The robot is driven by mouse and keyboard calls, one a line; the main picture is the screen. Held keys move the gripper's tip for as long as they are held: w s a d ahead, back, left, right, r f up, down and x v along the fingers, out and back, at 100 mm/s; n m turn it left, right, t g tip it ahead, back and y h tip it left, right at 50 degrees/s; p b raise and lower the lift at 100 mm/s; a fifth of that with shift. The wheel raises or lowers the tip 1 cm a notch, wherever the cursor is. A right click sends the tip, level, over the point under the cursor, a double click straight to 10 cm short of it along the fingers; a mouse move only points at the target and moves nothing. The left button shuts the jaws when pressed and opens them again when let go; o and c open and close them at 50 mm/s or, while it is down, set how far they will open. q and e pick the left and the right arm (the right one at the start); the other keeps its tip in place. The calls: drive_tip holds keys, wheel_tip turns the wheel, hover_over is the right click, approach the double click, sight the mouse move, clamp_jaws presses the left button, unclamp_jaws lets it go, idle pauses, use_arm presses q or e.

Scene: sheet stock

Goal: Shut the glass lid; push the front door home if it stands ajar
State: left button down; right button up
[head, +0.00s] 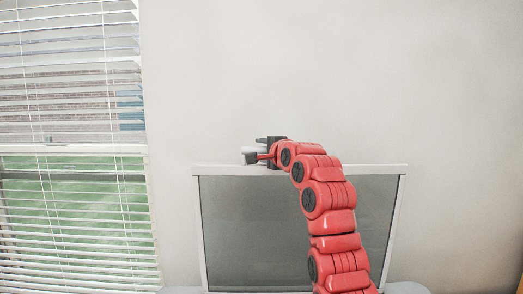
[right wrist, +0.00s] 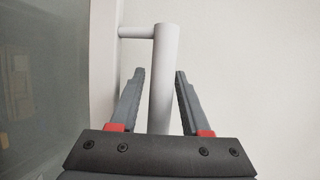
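The glass lid (head: 245,235) stands raised and upright in the head view, a grey pane in a pale frame. Its pale bar handle (right wrist: 163,70) sticks out from the frame on a short post in the right wrist view. My right gripper (head: 257,151) is at the lid's top edge. Its fingers are apart, one on each side of the handle bar, with a narrow gap showing beside the bar. The right gripper (right wrist: 160,72) also shows in its wrist view. My left gripper is out of view. No front door is in view.
A window with blinds (head: 75,150) fills the left side of the head view. A plain pale wall (head: 400,80) is behind the lid. The space above and to the right of the lid looks clear.

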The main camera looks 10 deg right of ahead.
clamp_jaws()
idle(1.2)
